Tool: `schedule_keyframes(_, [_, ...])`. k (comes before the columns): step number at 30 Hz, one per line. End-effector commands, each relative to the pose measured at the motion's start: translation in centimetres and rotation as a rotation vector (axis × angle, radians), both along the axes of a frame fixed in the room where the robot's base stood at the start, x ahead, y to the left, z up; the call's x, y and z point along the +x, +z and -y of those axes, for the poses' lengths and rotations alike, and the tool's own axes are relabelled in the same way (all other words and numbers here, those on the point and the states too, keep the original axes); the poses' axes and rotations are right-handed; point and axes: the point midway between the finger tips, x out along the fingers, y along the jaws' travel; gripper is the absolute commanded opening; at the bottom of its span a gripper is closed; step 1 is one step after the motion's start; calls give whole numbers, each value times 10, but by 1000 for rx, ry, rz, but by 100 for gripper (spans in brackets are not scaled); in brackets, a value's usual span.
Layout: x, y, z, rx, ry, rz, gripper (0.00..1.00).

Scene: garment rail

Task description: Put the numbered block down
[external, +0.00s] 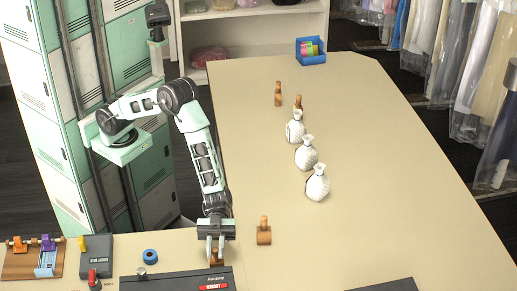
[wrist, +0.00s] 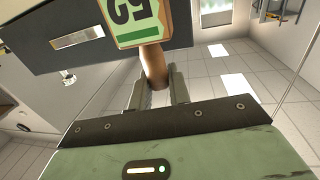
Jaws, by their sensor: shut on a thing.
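My gripper (external: 216,247) points down over the near left part of the table and is shut on the numbered block (external: 217,261). The wrist view shows my gripper's fingers (wrist: 159,92) on either side of the block's brown wooden peg (wrist: 153,66). Beyond the peg is the block's green and cream face (wrist: 138,18) with dark digits, cut off by the top edge. Most of the block is hidden by the fingers in the external view. I cannot tell whether its underside touches the table.
A similar wooden block (external: 264,236) stands close on the right. White vases (external: 317,186) and two more wooden pieces (external: 278,97) stand farther back, near a blue bin (external: 311,57). A black device (external: 178,282) lies just in front. The table's right side is clear.

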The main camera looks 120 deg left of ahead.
Motion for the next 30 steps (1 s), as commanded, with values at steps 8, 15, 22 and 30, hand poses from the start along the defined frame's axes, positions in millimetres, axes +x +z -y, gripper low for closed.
schedule_keyframes(8, [0,-3,0,0,0,0,40])
schedule_keyframes(15, [0,-3,0,0,-1,0,40])
schedule_keyframes(22, [-7,-1,-10,0,1,0,40])
schedule_keyframes(30, [-40,-2,-56,0,3,0,40])
